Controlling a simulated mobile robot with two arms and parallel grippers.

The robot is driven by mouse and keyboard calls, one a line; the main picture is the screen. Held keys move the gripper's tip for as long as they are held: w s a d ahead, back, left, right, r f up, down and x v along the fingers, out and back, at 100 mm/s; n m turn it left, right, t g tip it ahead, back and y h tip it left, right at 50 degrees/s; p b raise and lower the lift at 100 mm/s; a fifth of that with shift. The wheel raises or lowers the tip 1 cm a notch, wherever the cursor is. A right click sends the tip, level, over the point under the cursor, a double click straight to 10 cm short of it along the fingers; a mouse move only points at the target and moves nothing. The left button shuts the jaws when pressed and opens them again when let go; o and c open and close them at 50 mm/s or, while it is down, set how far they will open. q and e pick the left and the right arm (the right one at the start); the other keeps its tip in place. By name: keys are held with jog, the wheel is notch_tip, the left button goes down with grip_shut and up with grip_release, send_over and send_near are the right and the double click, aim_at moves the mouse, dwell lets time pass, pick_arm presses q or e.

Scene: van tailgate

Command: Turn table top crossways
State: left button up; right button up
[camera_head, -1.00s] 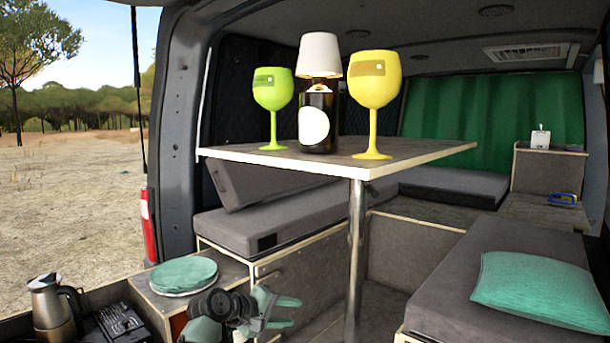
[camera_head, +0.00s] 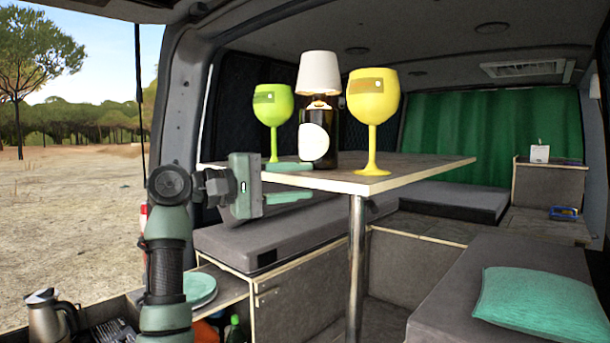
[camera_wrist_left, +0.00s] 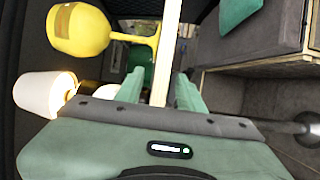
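The table top (camera_head: 430,168) is a thin board with a pale edge, level on one metal leg (camera_head: 356,260). My left gripper (camera_head: 289,181) is at its near edge, one finger above the board and one below. In the left wrist view the board's pale edge (camera_wrist_left: 165,50) runs between the two spread fingers (camera_wrist_left: 161,90), with gaps showing beside it; contact is not visible. On the top stand a green goblet (camera_head: 272,110), a dark bottle with a white lampshade (camera_head: 319,72) and a yellow goblet (camera_head: 372,105). My right gripper is not in view.
Grey bench cushions lie behind the table (camera_head: 240,238) and at right (camera_head: 470,300), with a teal pillow (camera_head: 533,303). A teal plate stack (camera_head: 200,289) and a steel jug (camera_head: 45,312) are low at left. The van floor around the leg looks clear.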

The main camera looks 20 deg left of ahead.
pick_arm(q)
jog(key=shift+x, duration=0.8)
jog(key=shift+f, duration=0.1)
grip_shut()
dwell(0.8)
